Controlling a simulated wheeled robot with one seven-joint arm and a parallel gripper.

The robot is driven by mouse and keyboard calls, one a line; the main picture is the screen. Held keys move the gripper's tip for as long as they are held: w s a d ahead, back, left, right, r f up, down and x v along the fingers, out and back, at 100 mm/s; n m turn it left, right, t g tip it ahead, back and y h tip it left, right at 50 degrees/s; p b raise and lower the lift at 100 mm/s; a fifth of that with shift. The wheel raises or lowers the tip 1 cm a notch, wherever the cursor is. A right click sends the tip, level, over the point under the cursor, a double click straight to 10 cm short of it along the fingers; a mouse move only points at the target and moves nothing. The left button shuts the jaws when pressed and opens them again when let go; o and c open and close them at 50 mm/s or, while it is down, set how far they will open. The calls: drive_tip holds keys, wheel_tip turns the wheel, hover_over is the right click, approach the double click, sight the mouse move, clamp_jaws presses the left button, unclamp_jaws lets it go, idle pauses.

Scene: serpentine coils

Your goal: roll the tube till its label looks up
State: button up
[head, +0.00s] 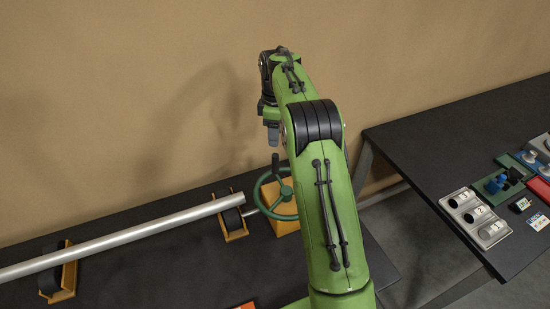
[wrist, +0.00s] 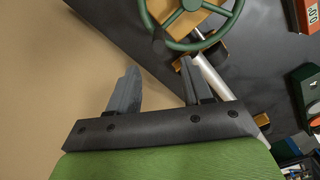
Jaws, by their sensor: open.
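The tube (head: 128,237) is a long silver pipe lying level across two wooden roller stands, a left one (head: 68,280) and a right one (head: 239,227). No label shows on the side of it I see. A green handwheel (head: 287,197) with a dark knob stands on a wooden block (head: 282,222) at the tube's right end. My gripper (head: 272,135) hangs above and behind the wheel, open and empty. In the wrist view the wheel (wrist: 190,22) lies beyond the open fingers (wrist: 157,82), apart from them, and part of the tube (wrist: 214,80) shows.
The tube rests over a dark table (head: 150,285) against a tan wall. A second dark table (head: 440,135) at the right bears a grey tray (head: 475,217), and coloured parts. An orange box with a display (wrist: 307,12) shows in the wrist view. A gap separates the tables.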

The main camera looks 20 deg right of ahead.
sight(275, 164)
wheel_tip(275, 164, down, 13)
drive_tip(key=shift+w+f, duration=0.1)
drive_tip(key=shift+f, duration=0.1)
drive_tip(key=shift+w+f, duration=0.1)
drive_tip(key=shift+f, duration=0.25)
drive_tip(key=shift+c, duration=0.3)
drive_tip(key=shift+r, duration=0.1)
clamp_jaws()
